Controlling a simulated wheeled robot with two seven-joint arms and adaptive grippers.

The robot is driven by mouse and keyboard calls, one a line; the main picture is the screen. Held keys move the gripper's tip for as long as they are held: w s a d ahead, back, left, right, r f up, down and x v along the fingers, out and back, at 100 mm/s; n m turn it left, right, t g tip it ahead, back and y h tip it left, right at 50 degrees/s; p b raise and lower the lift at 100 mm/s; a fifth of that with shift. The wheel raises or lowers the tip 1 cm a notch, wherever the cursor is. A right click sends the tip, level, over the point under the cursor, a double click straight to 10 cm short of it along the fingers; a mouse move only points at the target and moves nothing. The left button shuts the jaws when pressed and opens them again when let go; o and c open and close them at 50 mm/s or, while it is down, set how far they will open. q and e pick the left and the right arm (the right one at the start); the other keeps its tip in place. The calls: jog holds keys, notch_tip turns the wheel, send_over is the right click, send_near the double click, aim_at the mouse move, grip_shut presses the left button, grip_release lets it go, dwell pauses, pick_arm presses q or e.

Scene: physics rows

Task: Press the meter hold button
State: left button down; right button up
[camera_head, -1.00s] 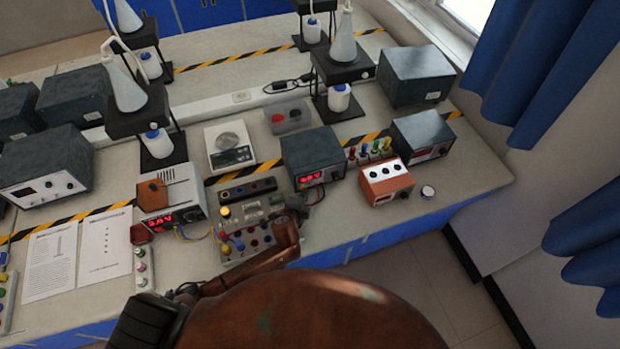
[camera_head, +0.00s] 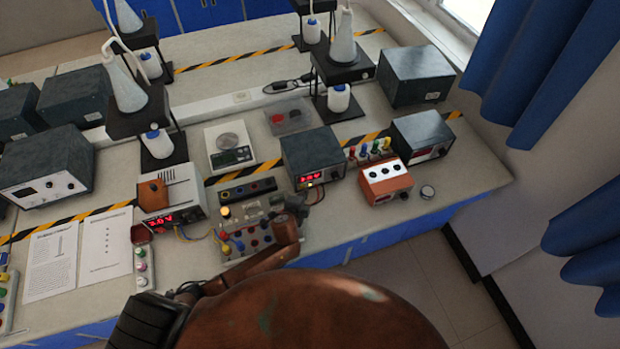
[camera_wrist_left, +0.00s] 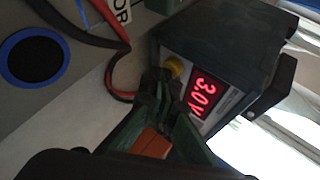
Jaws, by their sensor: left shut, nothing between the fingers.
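The meter (camera_head: 313,152) is a dark grey box with a lit red display on the bench. In the left wrist view the meter (camera_wrist_left: 225,45) fills the upper right, and its display (camera_wrist_left: 203,93) reads 3.0 V. A yellow round button (camera_wrist_left: 177,68) sits on its front beside the display. My left gripper (camera_head: 318,193) is shut and empty, just in front of the meter's lower front. In the left wrist view its green fingers (camera_wrist_left: 160,88) end close below the button; I cannot tell whether they touch it. My right gripper is not in view.
A terminal board (camera_head: 240,243) with coloured sockets lies left of my gripper. A power supply (camera_head: 175,205) showing a red 3.0 V reading stands further left. An orange box (camera_head: 386,180) stands right of the meter. Red and black leads (camera_wrist_left: 118,60) run near the fingers.

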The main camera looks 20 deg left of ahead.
pick_arm(q)
jog(key=shift+s, duration=0.2)
jog(key=shift+s+d, duration=0.3)
jog(key=shift+s, duration=0.1)
jog(key=shift+s+d+p, duration=0.3)
jog(key=shift+s+d, duration=0.45)
jog(key=shift+s, duration=0.3)
jog(key=shift+s+d+p, duration=0.3)
jog(key=shift+s+d, duration=0.4)
jog(key=shift+s, duration=0.35)
jog(key=shift+r, duration=0.1)
